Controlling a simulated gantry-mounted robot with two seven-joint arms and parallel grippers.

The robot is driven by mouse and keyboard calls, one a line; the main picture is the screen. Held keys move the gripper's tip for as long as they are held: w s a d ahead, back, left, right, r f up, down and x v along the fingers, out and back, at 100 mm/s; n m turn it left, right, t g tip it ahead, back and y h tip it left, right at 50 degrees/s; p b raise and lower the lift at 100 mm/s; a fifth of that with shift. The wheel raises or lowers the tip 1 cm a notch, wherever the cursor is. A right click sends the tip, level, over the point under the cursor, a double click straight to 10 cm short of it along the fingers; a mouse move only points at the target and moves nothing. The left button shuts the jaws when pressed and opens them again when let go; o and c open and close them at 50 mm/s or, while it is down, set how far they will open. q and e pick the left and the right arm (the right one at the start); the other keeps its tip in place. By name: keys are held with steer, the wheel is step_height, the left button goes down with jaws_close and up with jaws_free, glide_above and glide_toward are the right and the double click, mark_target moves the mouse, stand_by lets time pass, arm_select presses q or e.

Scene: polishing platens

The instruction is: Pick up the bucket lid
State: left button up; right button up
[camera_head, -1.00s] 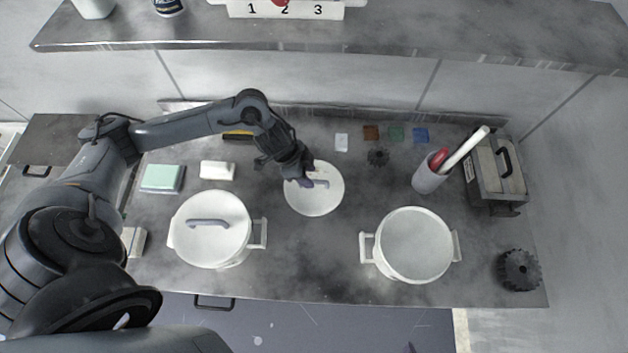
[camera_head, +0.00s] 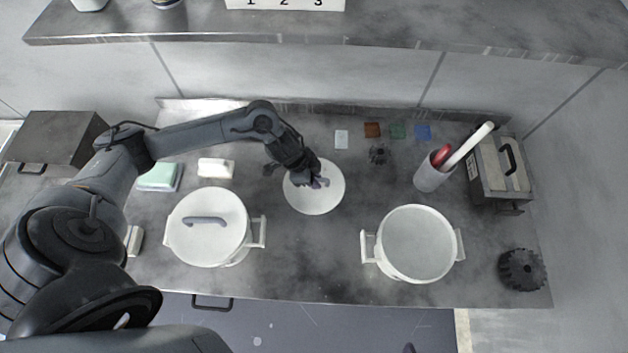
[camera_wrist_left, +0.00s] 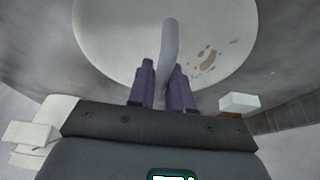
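The bucket lid (camera_head: 312,201) is a white disc with a grey bar handle. It lies on the bench between the two white buckets. My left gripper (camera_head: 318,183) is over it at the handle, and the arm hides part of the lid. In the left wrist view the lid (camera_wrist_left: 110,45) fills the top, and its handle (camera_wrist_left: 169,45) runs down between the two purple fingers of my left gripper (camera_wrist_left: 163,88). The fingers stand apart, with a small gap at the handle's left side. My right gripper is out of view.
A bucket with its lid on (camera_head: 206,243) stands left and an open bucket (camera_head: 417,244) stands right. A cup with rods (camera_head: 431,178), a metal box (camera_head: 499,172) and a dark gear (camera_head: 521,270) are at the right. A shelf edge (camera_head: 330,43) runs along the back.

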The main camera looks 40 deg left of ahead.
arm_select(q)
jaws_close()
steer(key=shift+r, duration=0.15)
